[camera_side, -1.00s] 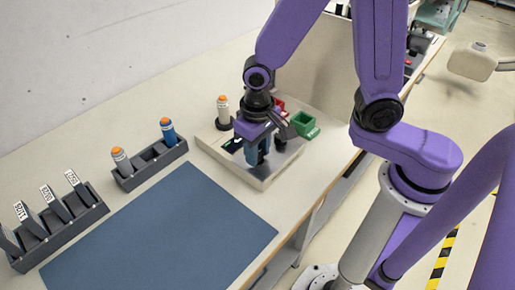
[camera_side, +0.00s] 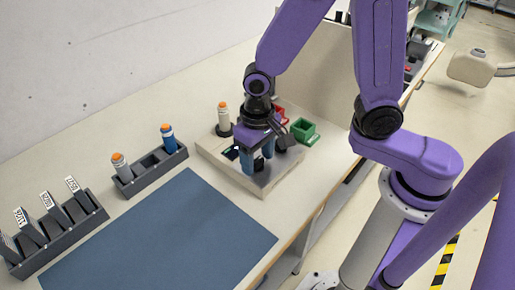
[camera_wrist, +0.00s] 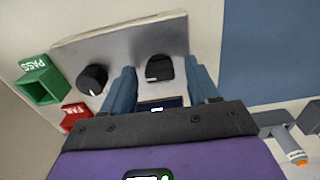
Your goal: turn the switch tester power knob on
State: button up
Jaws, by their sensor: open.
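The switch tester is a pale box (camera_side: 262,188) on the bench with a grey metal panel (camera_wrist: 110,48). In the wrist view the panel carries a round black knob (camera_wrist: 92,79) at the left and a second black knob (camera_wrist: 159,68) with a pale mark. A small lit display (camera_wrist: 157,107) is partly hidden by my gripper. I cannot read which knob is power. My gripper (camera_wrist: 162,74) is open and empty, its blue fingers on either side of the second knob in the picture. It is over the tester in the side view (camera_side: 258,161); contact cannot be told.
A green PASS bin (camera_wrist: 40,84) and red FAIL bin (camera_wrist: 75,115) stand beside the panel. An orange-topped bottle (camera_side: 223,117) stands at the tester's far corner. A dark rack (camera_side: 150,172) and a blue mat (camera_side: 170,235) lie to the left. The mat is clear.

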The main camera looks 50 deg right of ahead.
aim_at(261, 159)
notch_tip(261, 159, up, 17)
jog(key=shift+r, duration=0.2)
dwell(0.5)
jog(key=s+d+f+n, duration=0.4)
jog(key=s+d+n, duration=0.1)
jog(key=s+n, duration=0.1)
jog(key=s+d+f+n, duration=0.4)
jog(key=s+d+n, duration=0.1)
jog(key=s, duration=0.4)
jog(key=shift+d+f+n, duration=0.2)
jog(key=shift+d+n, duration=0.15)
jog(key=shift+n, duration=0.55)
jog(key=shift+c, duration=0.3)
dwell(0.7)
